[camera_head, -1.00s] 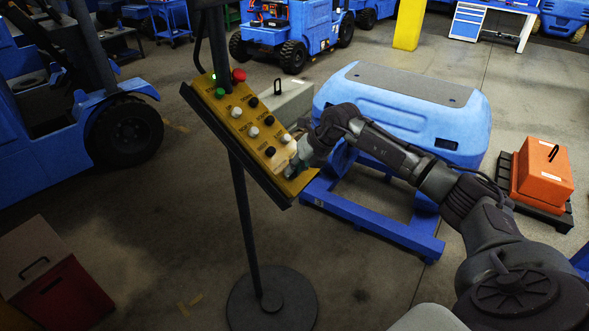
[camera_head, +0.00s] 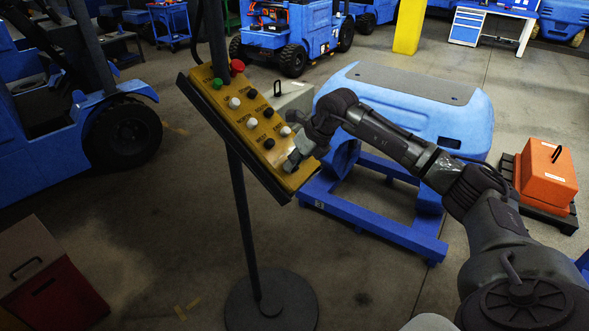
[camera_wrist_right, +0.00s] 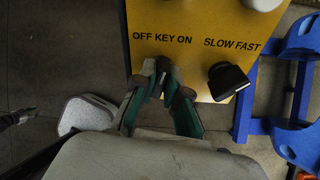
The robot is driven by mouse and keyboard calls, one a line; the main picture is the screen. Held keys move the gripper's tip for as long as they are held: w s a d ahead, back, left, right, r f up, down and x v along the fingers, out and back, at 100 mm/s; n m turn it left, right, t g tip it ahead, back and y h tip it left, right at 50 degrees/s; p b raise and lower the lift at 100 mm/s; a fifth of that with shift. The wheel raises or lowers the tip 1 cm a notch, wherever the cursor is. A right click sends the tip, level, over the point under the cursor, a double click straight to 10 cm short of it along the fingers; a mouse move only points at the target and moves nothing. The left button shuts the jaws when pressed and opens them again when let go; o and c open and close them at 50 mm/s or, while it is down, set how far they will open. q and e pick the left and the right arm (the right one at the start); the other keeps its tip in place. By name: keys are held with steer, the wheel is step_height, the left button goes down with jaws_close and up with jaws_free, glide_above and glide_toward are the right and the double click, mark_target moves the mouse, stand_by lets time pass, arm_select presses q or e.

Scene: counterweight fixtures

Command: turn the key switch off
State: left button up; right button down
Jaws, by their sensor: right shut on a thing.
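The yellow control panel (camera_head: 262,120) stands tilted on a dark pole, with several buttons and knobs. My right gripper (camera_head: 294,160) reaches its lower end from the right. In the right wrist view, the gripper (camera_wrist_right: 158,84) is shut on the dark key switch (camera_wrist_right: 171,76), below the label "OFF KEY ON". The fingers hide most of the key, so I cannot tell its exact angle. A black speed knob (camera_wrist_right: 228,82) sits just right of the fingers, under "SLOW FAST".
A red mushroom button (camera_head: 237,66) and a green button (camera_head: 217,84) are at the panel's top. A blue counterweight (camera_head: 410,110) on a blue stand is behind my right arm. An orange box (camera_head: 546,172) stands at the right.

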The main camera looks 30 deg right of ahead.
steer(key=n+b, duration=0.2)
steer(key=n, duration=0.1)
steer(key=n+b, duration=0.2)
steer(key=shift+s+a+f+h, duration=0.1)
steer(key=shift+f+h, duration=0.3)
steer(key=n+b, duration=0.3)
steer(key=n, duration=0.2)
steer(key=shift+s+a+t, duration=0.1)
steer(key=shift+t, duration=0.2)
steer(key=shift+h, duration=0.3)
steer(key=c, duration=1.2)
jaws_free()
steer(key=shift+r, duration=0.15)
steer(key=shift+r, duration=0.15)
steer(key=shift+r, duration=0.3)
steer(key=v, duration=1.1)
steer(key=shift+s, duration=0.25)
